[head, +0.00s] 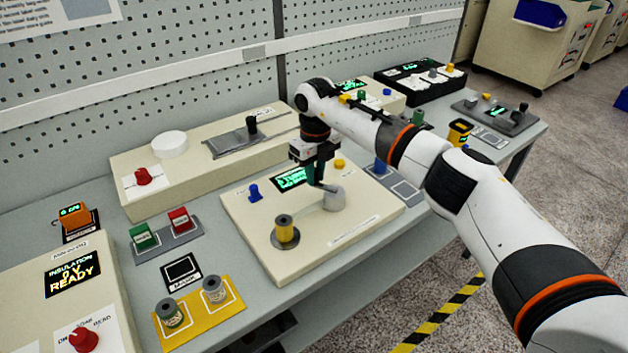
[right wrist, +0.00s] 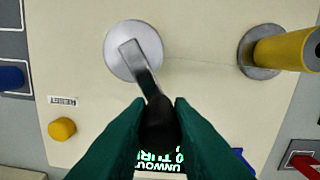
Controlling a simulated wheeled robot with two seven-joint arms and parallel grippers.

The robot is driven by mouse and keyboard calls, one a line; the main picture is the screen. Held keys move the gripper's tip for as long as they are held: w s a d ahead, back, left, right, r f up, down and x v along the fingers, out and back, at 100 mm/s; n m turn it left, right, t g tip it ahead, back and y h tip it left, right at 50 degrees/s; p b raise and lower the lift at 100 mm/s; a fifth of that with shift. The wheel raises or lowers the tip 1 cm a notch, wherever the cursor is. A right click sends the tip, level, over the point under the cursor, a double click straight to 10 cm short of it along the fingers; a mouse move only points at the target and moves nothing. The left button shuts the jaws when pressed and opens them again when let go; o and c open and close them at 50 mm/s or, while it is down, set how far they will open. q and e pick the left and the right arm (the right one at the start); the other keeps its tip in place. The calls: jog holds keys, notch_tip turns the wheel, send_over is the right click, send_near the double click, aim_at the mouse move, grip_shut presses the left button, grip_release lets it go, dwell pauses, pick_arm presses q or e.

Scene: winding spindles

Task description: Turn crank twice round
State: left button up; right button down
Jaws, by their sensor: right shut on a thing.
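The crank has a round grey hub (head: 334,197) on the cream winding panel (head: 350,231). In the right wrist view the hub (right wrist: 120,55) carries a short metal arm (right wrist: 146,80) that ends in a black handle (right wrist: 161,128). My right gripper (head: 316,183), with dark green fingers, is shut on this handle. The fingers hide part of the handle. A yellow spool (head: 285,230) stands upright on the panel, left of and nearer than the hub. A faint thread seems to run between hub and spool in the right wrist view. My left gripper is not in view.
A green-lit display (head: 291,179) sits behind the crank; its text is partly hidden. A blue knob (head: 254,193) and a yellow button (head: 339,163) are on the panel. Two spools on a yellow mat (head: 222,322) stand at the front left. My right arm covers the bench's right part.

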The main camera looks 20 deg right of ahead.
jog(key=m, duration=0.2)
jog(key=w+d+m, duration=0.1)
jog(key=shift+w+m+b, duration=0.1)
jog(key=shift+m+b, duration=0.2)
jog(key=shift+m, duration=0.1)
jog(key=m, duration=0.1)
jog(key=d+m, duration=0.1)
jog(key=shift+w+d+r+m, duration=0.1)
jog(key=shift+w+m, duration=0.15)
jog(key=shift+m, duration=0.15)
jog(key=m, duration=0.1)
jog(key=d+m, duration=0.1)
jog(key=m, duration=0.1)
jog(key=shift+w+d, duration=0.15)
jog(key=shift+d, duration=0.05)
jog(key=shift+d+m+p, duration=0.35)
jog(key=shift+d+m, duration=0.05)
jog(key=shift+m, duration=0.65)
jog(key=shift+d+m+p, duration=0.3)
jog(key=shift+d+m, duration=0.1)
jog(key=shift+m, duration=0.65)
jog(key=c, duration=1.3)
grip_release()
notch_tip(320, 180, up, 12)
jog(key=b, duration=0.2)
jog(key=shift+b, duration=0.3)
